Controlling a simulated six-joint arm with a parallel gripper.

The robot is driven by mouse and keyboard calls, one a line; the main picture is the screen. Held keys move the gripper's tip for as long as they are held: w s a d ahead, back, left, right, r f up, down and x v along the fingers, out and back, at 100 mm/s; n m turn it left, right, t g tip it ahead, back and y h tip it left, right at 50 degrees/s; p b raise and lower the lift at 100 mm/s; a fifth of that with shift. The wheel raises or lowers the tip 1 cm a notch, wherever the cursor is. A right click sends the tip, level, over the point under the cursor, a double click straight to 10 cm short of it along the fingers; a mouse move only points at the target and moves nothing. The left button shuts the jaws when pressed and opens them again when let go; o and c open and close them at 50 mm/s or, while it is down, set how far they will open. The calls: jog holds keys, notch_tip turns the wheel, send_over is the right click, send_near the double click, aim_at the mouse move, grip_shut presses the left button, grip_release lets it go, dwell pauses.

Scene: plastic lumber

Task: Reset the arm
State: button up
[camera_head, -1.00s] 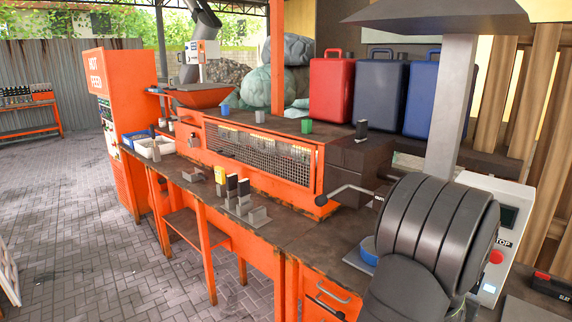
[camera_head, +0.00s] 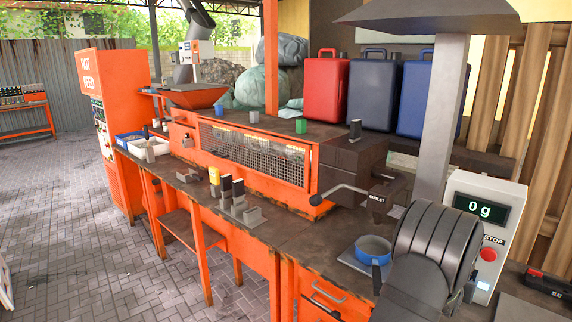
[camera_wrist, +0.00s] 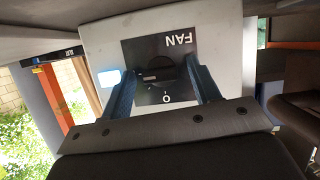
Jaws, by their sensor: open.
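My gripper (camera_wrist: 164,70) shows in the wrist view with its two blue-grey fingers spread apart, open and empty. A pale panel (camera_wrist: 100,45) marked FAN, upside down in this view, lies in front of it. Its dark plate (camera_wrist: 140,47) carries a round dark knob (camera_wrist: 175,70) that appears between the fingers; I cannot tell whether they touch it. In the head view my dark arm fills the lower right, and my gripper is not visible there.
A blue bowl (camera_head: 373,247) stands by my arm. A white box with a 0 g display (camera_head: 481,209) stands at right. Grey blocks and holders (camera_head: 240,207) stand on the bench (camera_head: 285,237). Red (camera_head: 332,90) and blue (camera_head: 374,92) canisters stand behind.

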jog(key=shift+w+a+n+g+h, duration=0.1)
jog(key=shift+n+g+h, duration=0.35)
jog(key=shift+n, duration=0.55)
jog(key=shift+w+a+n+g+h, duration=0.1)
jog(key=shift+n+g+h, duration=0.35)
jog(key=shift+n, duration=0.55)
jog(key=shift+f+n+g+h, duration=0.15)
jog(key=shift+n+g+h, duration=0.15)
jog(key=shift+n+h, duration=1.1)
jog(key=shift+n+y, duration=0.3)
jog(key=shift+n, duration=0.1)
